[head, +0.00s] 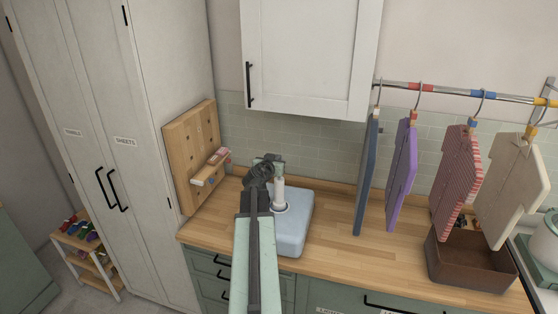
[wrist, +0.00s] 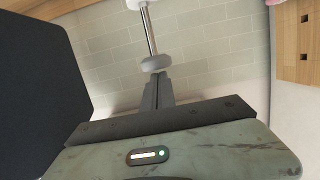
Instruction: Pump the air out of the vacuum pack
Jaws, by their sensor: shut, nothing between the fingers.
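The vacuum pack (head: 296,236) is a pale blue, puffy block lying on the wooden counter. A white pump (head: 279,192) stands upright on it; my arm hides part of both. My gripper (head: 272,162) is at the pump's upper end. In the wrist view my gripper (wrist: 157,80) is shut and empty, its tips right at the knob. I cannot tell whether they touch it.
A wooden pegboard (head: 193,140) with a small ledge stands left of the pack. A white wall cabinet (head: 310,60) hangs above. Bare counter (head: 335,245) lies right of the pack.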

